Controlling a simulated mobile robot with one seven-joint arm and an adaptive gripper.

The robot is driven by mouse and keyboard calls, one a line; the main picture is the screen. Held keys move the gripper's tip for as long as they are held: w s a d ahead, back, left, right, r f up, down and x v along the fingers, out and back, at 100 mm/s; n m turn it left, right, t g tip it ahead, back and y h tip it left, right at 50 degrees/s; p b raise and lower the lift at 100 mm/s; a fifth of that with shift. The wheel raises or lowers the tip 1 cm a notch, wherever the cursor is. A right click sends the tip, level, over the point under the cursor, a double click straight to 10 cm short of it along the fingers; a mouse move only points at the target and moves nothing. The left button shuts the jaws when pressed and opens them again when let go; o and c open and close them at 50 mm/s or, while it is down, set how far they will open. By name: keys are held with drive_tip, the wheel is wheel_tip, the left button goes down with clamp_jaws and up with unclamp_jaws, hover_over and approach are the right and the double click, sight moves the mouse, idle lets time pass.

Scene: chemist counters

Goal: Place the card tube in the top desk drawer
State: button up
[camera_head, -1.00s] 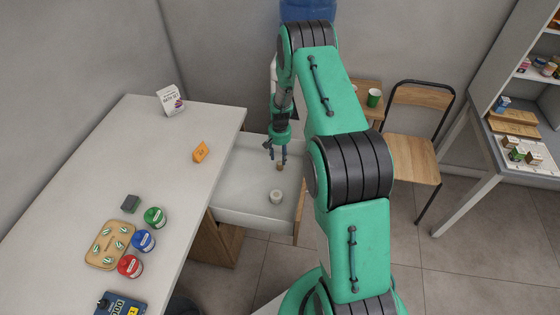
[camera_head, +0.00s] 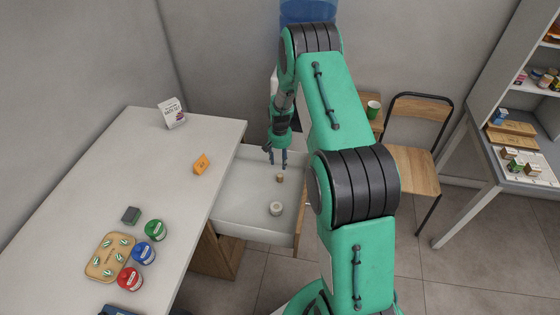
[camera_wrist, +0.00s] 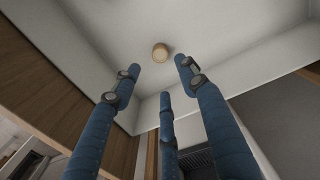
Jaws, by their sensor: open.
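The card tube, a small tan cylinder (camera_head: 280,178), stands in the open desk drawer (camera_head: 240,190). In the wrist view its round tan end (camera_wrist: 160,53) shows beyond the fingertips, against the pale drawer floor. My gripper (camera_head: 278,161) is over the back part of the drawer, just above and behind the tube. Its blue fingers are spread and hold nothing, and in the wrist view (camera_wrist: 157,80) there is a gap between them and the tube.
A white roll (camera_head: 276,209) lies in the drawer nearer the front. The desk top (camera_head: 170,190) holds an orange block (camera_head: 201,164), a white sign (camera_head: 172,113), several coloured jars and a wooden tray (camera_head: 110,257). A chair (camera_head: 412,170) stands to the right.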

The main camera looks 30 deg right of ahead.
drive_tip(key=shift+r, duration=0.1)
drive_tip(key=s+a+r+n+t, duration=0.1)
drive_tip(key=s+a+r, duration=0.3)
drive_tip(key=r, duration=0.8)
drive_tip(key=s+a+r+n+t, duration=0.15)
drive_tip(key=a+r, duration=0.45)
drive_tip(key=r, duration=0.7)
drive_tip(key=s+a+r+n, duration=0.1)
drive_tip(key=s+a+r, duration=0.3)
drive_tip(key=r, duration=0.8)
drive_tip(key=s+a+r+n+t, duration=0.1)
drive_tip(key=s+a+r, duration=0.3)
drive_tip(key=s, duration=0.6)
drive_tip(key=s+a+r+n+t, duration=0.1)
drive_tip(key=s+a+r, duration=0.4)
drive_tip(key=s, duration=0.4)
drive_tip(key=s+a+r+n+t, duration=0.1)
drive_tip(key=s+a+r, duration=0.4)
drive_tip(key=s, duration=0.5)
drive_tip(key=shift+s, duration=0.3)
drive_tip(key=shift+a+r, duration=0.1)
